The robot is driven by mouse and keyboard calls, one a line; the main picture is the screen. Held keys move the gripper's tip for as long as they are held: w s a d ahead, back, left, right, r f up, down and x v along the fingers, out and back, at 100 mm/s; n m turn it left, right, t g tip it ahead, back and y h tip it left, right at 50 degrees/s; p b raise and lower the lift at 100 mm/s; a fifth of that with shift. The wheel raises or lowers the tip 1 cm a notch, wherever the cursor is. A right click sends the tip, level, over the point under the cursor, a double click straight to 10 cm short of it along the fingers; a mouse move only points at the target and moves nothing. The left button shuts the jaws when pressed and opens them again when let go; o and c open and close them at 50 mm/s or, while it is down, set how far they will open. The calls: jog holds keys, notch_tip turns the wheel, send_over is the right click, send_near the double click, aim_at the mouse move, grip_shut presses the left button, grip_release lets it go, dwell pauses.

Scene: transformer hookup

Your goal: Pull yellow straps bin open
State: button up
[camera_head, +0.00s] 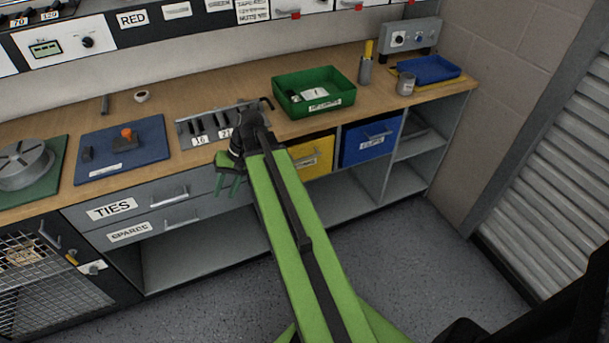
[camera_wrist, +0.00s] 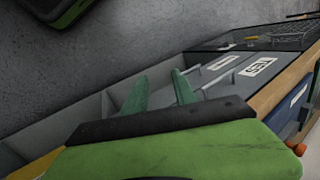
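The yellow bin (camera_head: 318,156) sits in a cubby under the workbench, left of a blue bin. It has a white label and a handle on its front. My arm covers its left part, and it looks pushed in. My gripper (camera_head: 228,190) is left of the yellow bin, in front of the grey drawers, with its green fingers pointing down. In the wrist view the two green fingers (camera_wrist: 159,78) are apart with nothing between them. A yellow patch (camera_wrist: 36,165), likely the bin, shows at the lower left of that view.
The blue bin (camera_head: 370,141) fills the cubby to the right. Grey drawers (camera_head: 150,210) labelled TIES and SPARES are at the left. A green tray (camera_head: 316,88) and a tool rack (camera_head: 205,127) stand on the bench (camera_head: 230,90). The floor (camera_head: 400,245) in front is clear.

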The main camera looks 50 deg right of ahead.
jog(key=s+d+f+m+t+y+b, duration=0.1)
jog(key=d+f+m+t+b, duration=0.2)
jog(key=d, duration=0.4)
jog(key=s+d+f+m+t+y+b, duration=0.1)
jog(key=d+f+b, duration=0.25)
jog(key=d, duration=0.35)
jog(key=m+t+b, duration=0.6)
jog(key=t+b, duration=0.3)
jog(key=b, duration=0.3)
send_near(308, 158)
jog(key=shift+h, duration=0.4)
jog(key=b+x, duration=0.2)
jog(key=x, duration=0.9)
jog(key=shift+s+a+r, duration=0.1)
jog(key=shift+a+r, duration=0.05)
grip_shut()
